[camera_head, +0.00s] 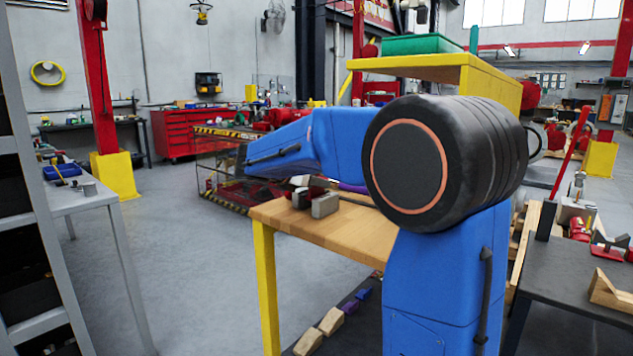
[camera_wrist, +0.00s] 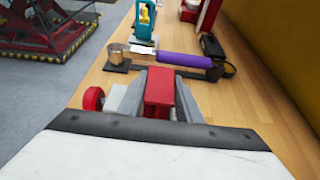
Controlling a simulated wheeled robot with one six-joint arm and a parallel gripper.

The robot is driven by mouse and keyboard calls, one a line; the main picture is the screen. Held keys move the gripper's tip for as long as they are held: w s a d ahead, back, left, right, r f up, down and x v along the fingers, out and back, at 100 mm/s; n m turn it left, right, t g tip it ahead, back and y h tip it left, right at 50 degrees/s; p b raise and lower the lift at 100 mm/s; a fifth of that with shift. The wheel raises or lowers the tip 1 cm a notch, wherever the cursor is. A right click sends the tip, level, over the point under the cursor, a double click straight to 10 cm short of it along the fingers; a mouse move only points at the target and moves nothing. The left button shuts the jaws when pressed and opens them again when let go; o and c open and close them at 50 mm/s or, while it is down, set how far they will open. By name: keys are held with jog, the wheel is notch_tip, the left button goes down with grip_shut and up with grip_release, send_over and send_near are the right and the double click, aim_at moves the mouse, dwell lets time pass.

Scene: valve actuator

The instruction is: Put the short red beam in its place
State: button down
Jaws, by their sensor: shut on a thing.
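The short red beam (camera_wrist: 159,88) is between the fingers of my gripper (camera_wrist: 158,100) in the wrist view. My gripper is shut on it, over the wooden bench top (camera_wrist: 265,115). Its far end and underside are hidden, so I cannot tell whether it touches the bench. In the head view my blue arm covers much of the bench (camera_head: 285,222), and I cannot make out the beam there.
Beyond the beam lie a purple cylinder (camera_wrist: 185,59), a metal cup-like part (camera_wrist: 118,53) and a teal-and-yellow tool (camera_wrist: 145,25). A red round part (camera_wrist: 93,98) sits to the left. A yellow shelf (camera_head: 440,66) rises over the bench.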

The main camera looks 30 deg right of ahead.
jog(key=shift+f, duration=0.75)
jog(key=c, duration=1.2)
grip_release()
jog(key=shift+f, duration=0.1)
jog(key=v, duration=1.7)
jog(key=shift+a, duration=0.25)
jog(key=s+d+f+m+g+y, duration=0.1)
jog(key=s+d+f+m+y, duration=0.2)
jog(key=s+f, duration=0.45)
jog(key=s+d+f+m+y, duration=0.1)
jog(key=s+f+m+y, duration=0.2)
jog(key=s+f+m, duration=0.5)
jog(key=s+a+f+m+y, duration=0.3)
jog(key=s+f+m, duration=0.2)
jog(key=s, duration=0.4)
jog(key=s+a+f+m+t+y, duration=0.1)
jog(key=s+a+f+m+y, duration=0.2)
jog(key=s, duration=0.6)
notch_tip(320, 180, down, 3)
jog(key=a+m, duration=0.1)
jog(key=m, duration=0.2)
jog(key=shift+s+y, duration=0.3)
jog(key=shift+s, duration=0.1)
